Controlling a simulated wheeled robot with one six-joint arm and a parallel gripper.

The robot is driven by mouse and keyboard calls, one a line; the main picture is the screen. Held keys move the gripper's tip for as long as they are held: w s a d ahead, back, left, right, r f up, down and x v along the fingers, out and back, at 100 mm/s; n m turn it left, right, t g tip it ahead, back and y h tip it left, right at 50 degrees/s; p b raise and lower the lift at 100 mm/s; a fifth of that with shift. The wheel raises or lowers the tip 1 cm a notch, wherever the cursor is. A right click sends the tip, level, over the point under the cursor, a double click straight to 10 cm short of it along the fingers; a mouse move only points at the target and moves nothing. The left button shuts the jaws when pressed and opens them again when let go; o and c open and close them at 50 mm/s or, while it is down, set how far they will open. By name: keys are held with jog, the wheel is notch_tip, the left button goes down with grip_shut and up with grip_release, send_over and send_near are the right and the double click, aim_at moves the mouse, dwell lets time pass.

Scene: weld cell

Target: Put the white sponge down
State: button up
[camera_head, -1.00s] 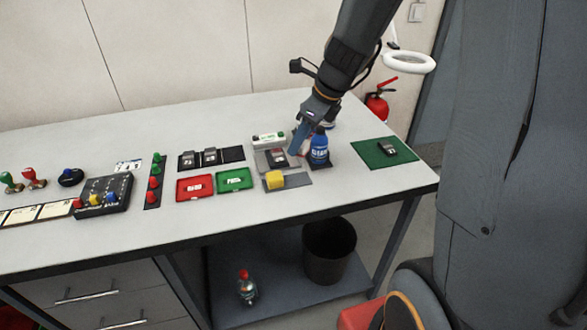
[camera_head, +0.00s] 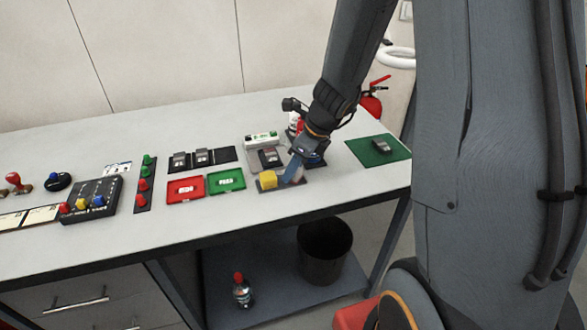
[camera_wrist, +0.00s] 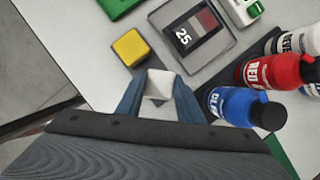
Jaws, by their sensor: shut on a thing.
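My gripper (camera_wrist: 158,95) is shut on the white sponge (camera_wrist: 159,86), which sits between its two blue fingers in the wrist view. In the head view my gripper (camera_head: 294,172) is low over the right part of the dark grey mat (camera_head: 296,183), just right of the yellow sponge (camera_head: 268,179). The yellow sponge also shows in the wrist view (camera_wrist: 131,48), up and left of the white one, with a small gap between them. I cannot tell whether the white sponge touches the mat.
Blue (camera_wrist: 236,105) and red (camera_wrist: 268,72) bottles stand close on the right in the wrist view. A grey device numbered 25 (camera_wrist: 196,37) lies behind. Red (camera_head: 186,190) and green (camera_head: 226,181) trays lie left of the mat. A green mat (camera_head: 362,151) is at the right.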

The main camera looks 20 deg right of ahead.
jog(key=shift+f, duration=0.2)
jog(key=o, duration=1.1)
jog(key=shift+r, duration=0.1)
jog(key=shift+d+r, duration=0.15)
jog(key=shift+r, duration=0.35)
jog(key=v, duration=1)
jog(key=s+a+f+n+g+h, duration=0.1)
jog(key=s+f+n, duration=0.1)
jog(key=s+n, duration=0.5)
jog(key=s+a+f+n+g+h, duration=0.1)
jog(key=s+n, duration=0.6)
jog(key=n, duration=1.3)
jog(key=shift+s+a+f+h+p, duration=0.25)
jog(key=shift+a+f+h+p, duration=0.15)
jog(key=shift+a+h, duration=0.2)
